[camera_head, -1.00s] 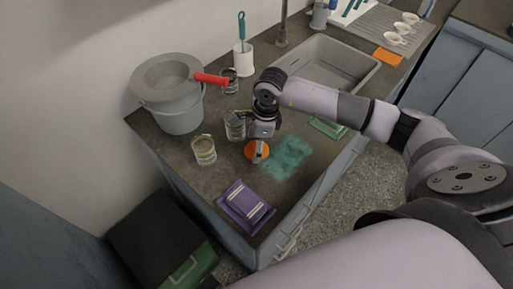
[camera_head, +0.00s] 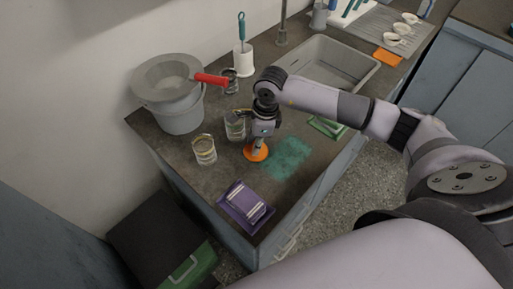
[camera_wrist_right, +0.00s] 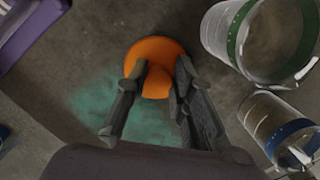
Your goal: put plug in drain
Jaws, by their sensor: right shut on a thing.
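The orange round plug (camera_head: 252,155) is at the counter, left of the teal patch. In the right wrist view its disc (camera_wrist_right: 150,48) and raised knob (camera_wrist_right: 155,84) show between the fingers. My right gripper (camera_head: 259,144) is above the plug, pointing down and shut on it; its fingers (camera_wrist_right: 160,68) sit on either side of the knob. I cannot tell whether the plug still touches the counter. The grey sink (camera_head: 345,77) is behind and to the right; I cannot make out its drain. My left gripper is not in view.
Two glass beakers (camera_head: 204,150) (camera_head: 235,127) stand left of and behind the plug. A grey bucket (camera_head: 181,116) bears a sieve with a red handle (camera_head: 211,79). A purple tray (camera_head: 228,208) lies in front. A green sponge (camera_head: 328,128) is near the sink.

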